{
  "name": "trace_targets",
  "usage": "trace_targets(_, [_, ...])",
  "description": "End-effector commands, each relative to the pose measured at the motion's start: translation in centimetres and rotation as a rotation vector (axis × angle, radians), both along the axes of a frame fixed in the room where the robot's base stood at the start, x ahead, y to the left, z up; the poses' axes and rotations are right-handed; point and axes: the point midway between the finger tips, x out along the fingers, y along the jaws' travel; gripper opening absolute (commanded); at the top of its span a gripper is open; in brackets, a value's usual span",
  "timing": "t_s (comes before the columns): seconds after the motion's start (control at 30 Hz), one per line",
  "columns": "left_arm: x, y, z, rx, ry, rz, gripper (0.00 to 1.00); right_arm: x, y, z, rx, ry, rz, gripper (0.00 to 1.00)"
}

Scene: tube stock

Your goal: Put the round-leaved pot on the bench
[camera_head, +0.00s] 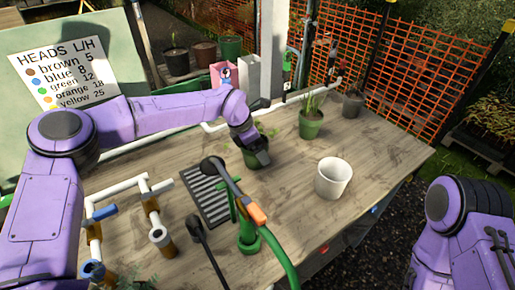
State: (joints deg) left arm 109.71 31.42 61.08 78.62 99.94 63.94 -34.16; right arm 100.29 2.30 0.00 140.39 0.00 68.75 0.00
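A green pot (248,162) with small rounded leaves is at the middle of the wooden bench (365,140), partly hidden behind my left gripper. My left gripper (260,157) points down and overlaps the pot at its rim. I cannot tell whether its fingers are closed on the pot, nor whether the pot touches the bench. My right arm shows at the lower right, but its gripper is out of view.
A green pot with upright leaves (311,124) and a white pot (333,178) stand to the right. A watering wand (256,214), a slatted black tray (205,195) and white pipework (120,186) occupy the front. The bench's right end is clear.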

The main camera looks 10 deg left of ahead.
Motion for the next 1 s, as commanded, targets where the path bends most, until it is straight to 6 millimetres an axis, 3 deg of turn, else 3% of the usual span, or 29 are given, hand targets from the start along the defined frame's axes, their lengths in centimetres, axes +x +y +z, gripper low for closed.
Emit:
trace_targets(0.4, [-2.1, 3.1, 9.0, -0.001, -0.005, 0.002, 1.00, 0.0, 0.0, -1.7, 0.000, 0.000, 0.000, 0.43])
trace_targets(0.57, [-2.5, 3.5, 10.3, -0.001, -0.003, 0.001, 1.00, 0.0, 0.0, -1.8, 0.000, 0.000, 0.000, 0.43])
trace_targets(0.87, [-2.5, 3.6, 10.6, -0.001, -0.002, 0.000, 1.00, 0.0, 0.0, -1.7, 0.000, 0.000, 0.000, 0.43])
trace_targets(1.0, [-2.6, 3.9, 12.3, 0.000, -0.003, 0.005, 1.00, 0.0, 0.0, 0.0, 0.000, 0.000, 0.000, 0.43])
